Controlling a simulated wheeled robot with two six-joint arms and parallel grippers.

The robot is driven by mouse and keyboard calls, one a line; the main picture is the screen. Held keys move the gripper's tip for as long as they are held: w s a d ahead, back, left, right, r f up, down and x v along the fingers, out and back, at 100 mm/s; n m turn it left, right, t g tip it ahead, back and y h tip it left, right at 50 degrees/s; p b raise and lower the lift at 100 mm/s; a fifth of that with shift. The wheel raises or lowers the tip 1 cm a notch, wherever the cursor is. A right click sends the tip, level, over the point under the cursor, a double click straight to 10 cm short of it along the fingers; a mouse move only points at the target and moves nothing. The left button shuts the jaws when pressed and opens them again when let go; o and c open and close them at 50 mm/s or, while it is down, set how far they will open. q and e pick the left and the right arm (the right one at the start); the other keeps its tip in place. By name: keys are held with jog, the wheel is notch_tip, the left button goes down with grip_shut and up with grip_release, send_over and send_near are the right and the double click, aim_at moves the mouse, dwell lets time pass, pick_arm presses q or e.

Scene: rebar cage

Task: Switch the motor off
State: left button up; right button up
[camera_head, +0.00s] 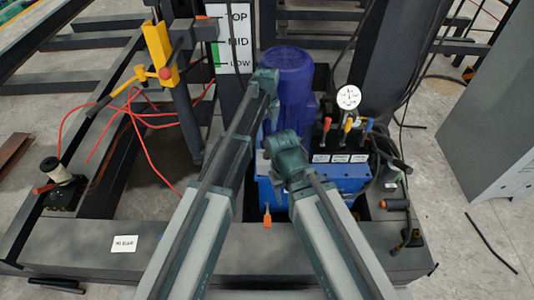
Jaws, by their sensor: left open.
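The motor (290,75) is a blue-violet upright cylinder with a domed top, standing on a bright blue tank (345,180) at the centre. My left gripper (270,108) is at the far end of my left arm, in front of the motor's left side. It is open with nothing visible in it; I cannot tell whether it touches the motor. My right arm ends in front of the motor's lower part, and its fingers do not show. A small dark box with a green mark (392,176) sits right of the tank; I cannot tell if it is the motor switch.
Red, yellow and blue levers (347,125) with white labels stand on the tank beside a round gauge (348,97). A yellow clamp (160,55) with red hoses stands left, near a TOP/MID/LOW board (236,38). A grey cabinet (495,105) stands right.

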aim_at(267, 152)
pick_arm(q)
notch_tip(267, 152, down, 12)
jog(key=b, duration=1.1)
jog(key=shift+f+b, duration=0.25)
jog(key=shift+b, duration=0.1)
grip_shut()
